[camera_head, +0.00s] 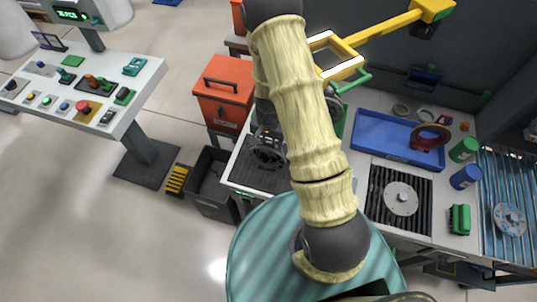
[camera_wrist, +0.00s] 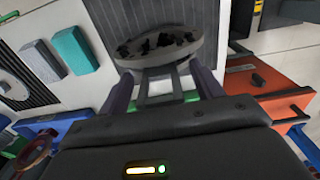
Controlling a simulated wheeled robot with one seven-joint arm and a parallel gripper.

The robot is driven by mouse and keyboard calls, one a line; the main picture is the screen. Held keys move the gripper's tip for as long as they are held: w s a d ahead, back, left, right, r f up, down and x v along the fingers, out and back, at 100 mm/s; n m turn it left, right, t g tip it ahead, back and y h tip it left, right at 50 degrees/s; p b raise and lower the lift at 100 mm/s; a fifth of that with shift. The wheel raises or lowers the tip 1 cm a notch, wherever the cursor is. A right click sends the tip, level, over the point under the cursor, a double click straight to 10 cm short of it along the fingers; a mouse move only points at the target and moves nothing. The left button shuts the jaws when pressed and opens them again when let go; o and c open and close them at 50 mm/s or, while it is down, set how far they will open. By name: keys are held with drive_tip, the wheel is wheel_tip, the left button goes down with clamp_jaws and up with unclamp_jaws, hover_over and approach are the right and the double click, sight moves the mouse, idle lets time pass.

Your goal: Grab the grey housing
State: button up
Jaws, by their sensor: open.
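A round grey housing (camera_wrist: 158,48) with dark pieces on its top face lies on a dark ribbed mat, straight ahead of my gripper (camera_wrist: 163,78) in the wrist view. The two fingers are apart and reach toward its near rim, with no object clearly held between them. I cannot tell whether they touch it. In the head view my arm hides part of this area. A dark round shape (camera_head: 268,156) shows there at the left of my arm, over the mat (camera_head: 250,172); housing and gripper are hard to separate.
Another grey disc (camera_head: 401,198) sits on a black ribbed mat to the right. A blue tray (camera_head: 375,145) holds a red ring-shaped part (camera_head: 429,140). An orange toolbox (camera_head: 222,95) stands behind at the left. A yellow hook arm (camera_head: 385,32) hangs above.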

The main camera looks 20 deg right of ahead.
clamp_jaws()
idle(0.4)
drive_tip(key=shift+w+r, duration=0.1)
drive_tip(key=shift+r, duration=0.4)
wheel_tip(320, 180, up, 9)
drive_tip(key=shift+r+b, duration=0.1)
drive_tip(key=shift+b, duration=1.05)
